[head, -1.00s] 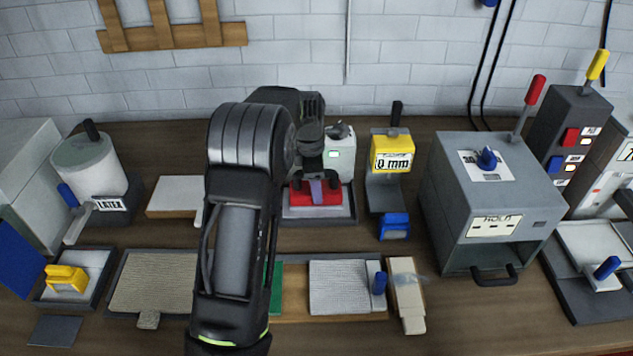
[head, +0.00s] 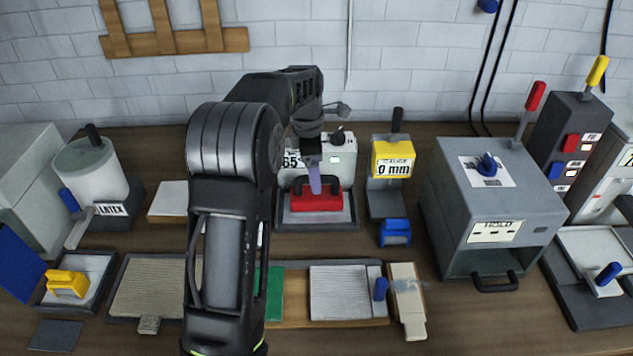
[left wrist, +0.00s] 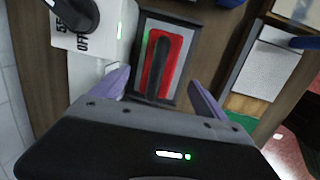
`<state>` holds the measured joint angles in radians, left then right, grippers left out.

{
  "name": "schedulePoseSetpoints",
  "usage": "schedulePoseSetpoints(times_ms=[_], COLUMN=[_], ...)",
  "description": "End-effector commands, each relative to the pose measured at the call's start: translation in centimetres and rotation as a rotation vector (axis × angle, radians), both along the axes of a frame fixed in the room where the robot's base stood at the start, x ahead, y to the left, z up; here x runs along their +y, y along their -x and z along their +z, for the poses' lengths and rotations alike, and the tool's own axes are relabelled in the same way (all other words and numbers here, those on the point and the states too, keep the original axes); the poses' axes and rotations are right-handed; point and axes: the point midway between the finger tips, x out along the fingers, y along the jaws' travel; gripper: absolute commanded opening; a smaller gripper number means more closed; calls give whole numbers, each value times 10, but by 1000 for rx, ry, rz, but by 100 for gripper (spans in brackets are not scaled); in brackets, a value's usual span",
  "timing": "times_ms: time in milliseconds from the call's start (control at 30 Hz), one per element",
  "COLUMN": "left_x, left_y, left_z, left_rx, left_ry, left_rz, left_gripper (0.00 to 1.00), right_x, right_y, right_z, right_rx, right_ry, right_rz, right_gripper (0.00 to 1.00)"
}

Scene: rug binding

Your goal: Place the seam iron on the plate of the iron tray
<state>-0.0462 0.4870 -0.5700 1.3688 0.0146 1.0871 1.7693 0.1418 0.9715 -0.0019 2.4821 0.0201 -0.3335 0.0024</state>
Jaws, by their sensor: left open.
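The seam iron (head: 317,203) is a red block with a black bar handle. It sits on the pale plate of the iron tray (head: 318,228), a shallow dark-rimmed tray at the back middle. In the left wrist view the iron (left wrist: 174,66) lies flat within the tray's dark rim (left wrist: 141,28). My left gripper (head: 314,184) is above the iron, its purple fingers open, apart and empty. In the left wrist view the gripper (left wrist: 158,82) spreads around the near end of the iron's outline without closing on it. My right gripper is not in view.
A white control box (head: 342,156) stands just behind the tray. A yellow gauge stand (head: 392,160) is to its right, then a large grey press (head: 490,200). A board with a ribbed mat (head: 338,292) lies in front. Bare table shows between tray and board.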

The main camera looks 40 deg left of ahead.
Motion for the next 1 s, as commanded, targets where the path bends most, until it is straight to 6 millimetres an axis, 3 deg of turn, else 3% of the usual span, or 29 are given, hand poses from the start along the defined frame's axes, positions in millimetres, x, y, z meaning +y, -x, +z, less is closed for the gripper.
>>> schedulePoseSetpoints(times_ms=[100,300,1000], left_x=[1,1,1], left_y=[3,6,6], left_z=[24,45,47], left_rx=[-4,-1,1], left_ry=[-2,-1,-1], left_rz=[0,0,0], left_gripper=[84,84,84], right_x=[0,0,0], right_y=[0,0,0], right_z=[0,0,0], right_rx=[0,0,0], right_ry=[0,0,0], right_rz=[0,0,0], right_gripper=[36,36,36])
